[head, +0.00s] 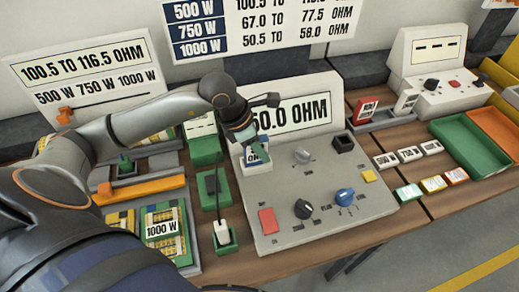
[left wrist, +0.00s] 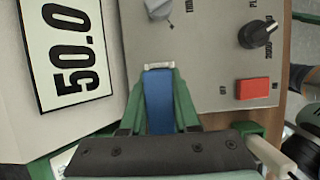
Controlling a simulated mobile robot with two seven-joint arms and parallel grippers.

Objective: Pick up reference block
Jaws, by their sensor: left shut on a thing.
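My left gripper (head: 250,138) is over the back left of the grey tester panel (head: 335,205), in front of its "50.0 OHM" display (head: 300,112). In the left wrist view its green fingers (left wrist: 158,82) are shut on a blue block with a pale end (left wrist: 158,102), which I take for the reference block. In the head view the fingers hide most of the block. A white piece with dark lettering (head: 256,164) shows just below them; I cannot tell whether it belongs to the block or the panel. My right gripper is not in view.
Small labelled blocks (head: 408,193) lie to the right, before green (head: 470,145) and orange trays (head: 497,128).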

